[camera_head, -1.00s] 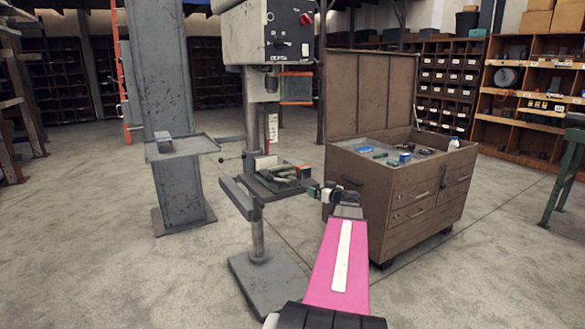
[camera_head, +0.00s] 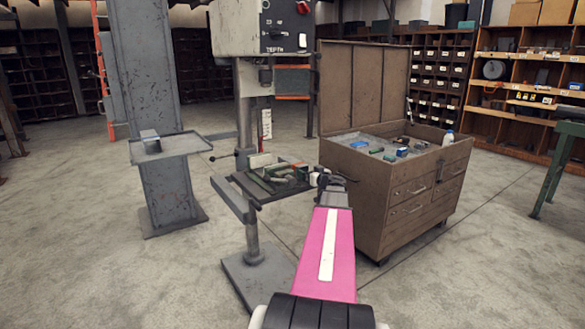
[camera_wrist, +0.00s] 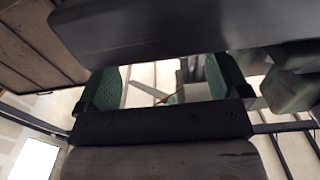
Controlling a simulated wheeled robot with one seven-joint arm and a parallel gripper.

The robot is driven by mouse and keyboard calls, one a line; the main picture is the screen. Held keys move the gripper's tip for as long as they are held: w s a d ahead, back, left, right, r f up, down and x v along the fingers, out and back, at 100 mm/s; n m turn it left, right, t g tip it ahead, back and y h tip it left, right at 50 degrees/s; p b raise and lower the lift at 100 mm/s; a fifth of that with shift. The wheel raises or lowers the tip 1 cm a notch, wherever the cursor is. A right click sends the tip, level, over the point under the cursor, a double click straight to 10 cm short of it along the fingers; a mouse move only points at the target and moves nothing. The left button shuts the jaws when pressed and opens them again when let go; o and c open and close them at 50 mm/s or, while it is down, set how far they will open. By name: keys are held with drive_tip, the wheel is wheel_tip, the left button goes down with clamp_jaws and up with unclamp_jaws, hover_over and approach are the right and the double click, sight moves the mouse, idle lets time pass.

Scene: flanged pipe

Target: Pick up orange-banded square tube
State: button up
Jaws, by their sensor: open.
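My gripper (camera_head: 322,180) is at the end of my pink arm, beside the right edge of the drill press table (camera_head: 246,187). Its two green-padded fingers (camera_wrist: 163,85) stand apart in the wrist view, with no object seen between them. Several greenish and grey parts (camera_head: 278,175) lie close together on the drill press table, just left of my gripper. I cannot make out the orange-banded square tube with certainty; a small orange-red patch shows among those parts. A dark bar and blurred grey shapes fill much of the wrist view.
A brown tool chest (camera_head: 395,203) with its lid up stands close to the right of my gripper, small items in its top. A grey stand with a tray (camera_head: 180,146) bearing a small block (camera_head: 150,141) is at left. The drill head (camera_head: 262,28) overhangs the table. Floor in front is clear.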

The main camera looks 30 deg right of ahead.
sight(304, 170)
drive_tip(key=w, duration=0.5)
drive_tip(key=shift+w+a+f, duration=0.15)
drive_tip(key=shift+a+f, duration=0.05)
drive_tip(key=shift+a, duration=0.1)
drive_tip(key=c, duration=1.3)
